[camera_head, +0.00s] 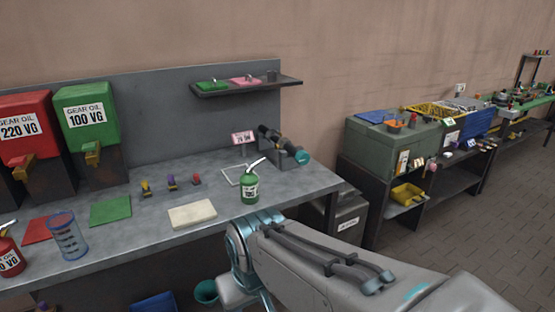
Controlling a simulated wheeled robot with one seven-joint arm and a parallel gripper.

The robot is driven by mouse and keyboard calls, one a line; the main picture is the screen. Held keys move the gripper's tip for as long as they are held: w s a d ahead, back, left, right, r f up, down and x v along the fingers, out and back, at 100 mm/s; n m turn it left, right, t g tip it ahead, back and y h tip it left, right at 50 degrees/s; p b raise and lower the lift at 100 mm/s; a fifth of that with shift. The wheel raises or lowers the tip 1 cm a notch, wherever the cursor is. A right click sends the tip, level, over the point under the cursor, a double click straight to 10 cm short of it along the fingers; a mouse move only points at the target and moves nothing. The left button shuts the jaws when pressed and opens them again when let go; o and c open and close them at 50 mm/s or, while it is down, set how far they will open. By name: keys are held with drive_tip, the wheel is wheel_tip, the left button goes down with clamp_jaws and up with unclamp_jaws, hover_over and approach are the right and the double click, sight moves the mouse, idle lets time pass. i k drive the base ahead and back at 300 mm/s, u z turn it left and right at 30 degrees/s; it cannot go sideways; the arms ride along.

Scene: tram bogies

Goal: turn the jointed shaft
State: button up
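What looks like the jointed shaft (272,137) is a dark, short shaft at the right back of the grey workbench. It slants down to the right through a grey mount to a round teal end (302,157). Its joint is too small to make out clearly. My gripper does not show, and nothing of mine touches the shaft.
A green oil can (250,189) with a pale spout stands in front of the shaft. A small pink-edged sign (242,138) is left of it. A shelf (247,88) hangs above. Red (25,130) and green (87,116) gear oil tanks stand left. A cream pad (192,215) lies near the front.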

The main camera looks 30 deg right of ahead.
sight(303, 158)
drive_tip(key=z, duration=0.35)
drive_tip(key=i, duration=0.85)
drive_tip(key=u, duration=0.2)
